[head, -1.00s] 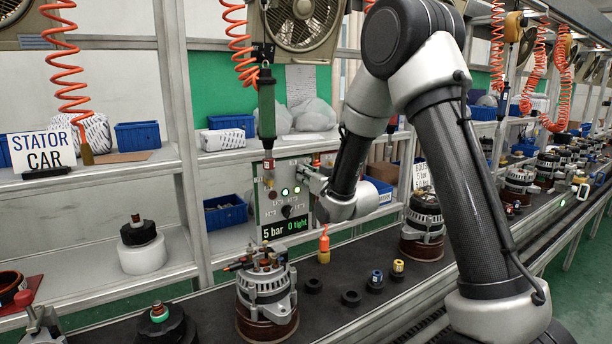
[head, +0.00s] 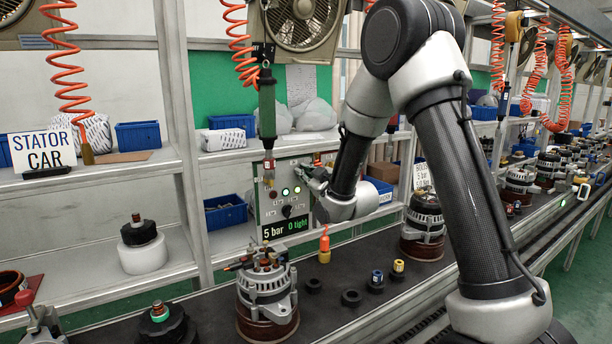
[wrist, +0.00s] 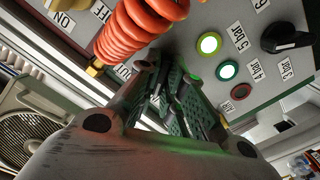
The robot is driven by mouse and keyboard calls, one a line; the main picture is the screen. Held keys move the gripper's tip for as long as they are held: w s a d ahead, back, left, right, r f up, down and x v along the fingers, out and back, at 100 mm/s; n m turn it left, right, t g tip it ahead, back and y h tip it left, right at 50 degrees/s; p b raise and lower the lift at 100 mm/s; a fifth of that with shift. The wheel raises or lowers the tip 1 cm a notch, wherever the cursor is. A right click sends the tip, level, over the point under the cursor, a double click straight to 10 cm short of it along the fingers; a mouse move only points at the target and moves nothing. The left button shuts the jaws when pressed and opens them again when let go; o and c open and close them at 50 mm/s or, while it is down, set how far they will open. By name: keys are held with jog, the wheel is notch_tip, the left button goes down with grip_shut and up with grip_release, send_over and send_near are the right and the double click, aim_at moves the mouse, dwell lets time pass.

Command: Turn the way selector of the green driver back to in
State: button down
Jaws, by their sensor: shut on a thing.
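The green driver (head: 267,108) hangs upright from its orange coil in front of the control panel (head: 268,205). My gripper (head: 313,178) is at the upper right part of this panel. In the wrist view its green-padded fingers (wrist: 170,85) point at the panel face, close together, beside a label that reads partly "OUT" (wrist: 123,72). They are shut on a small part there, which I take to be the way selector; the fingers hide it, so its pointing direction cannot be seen.
Close to the fingers are an orange coil (wrist: 140,25), a lit green lamp (wrist: 209,44) and a black pressure knob (wrist: 285,38). In the head view an alternator (head: 266,300) stands on the bench below the panel.

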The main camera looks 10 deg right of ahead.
dwell(0.4)
jog(key=c, duration=1.5)
grip_release()
jog(key=shift+c, duration=0.2)
jog(key=shift+s, duration=0.1)
jog(key=v, duration=0.7)
jog(key=shift+s, duration=0.15)
jog(key=shift+d, duration=0.1)
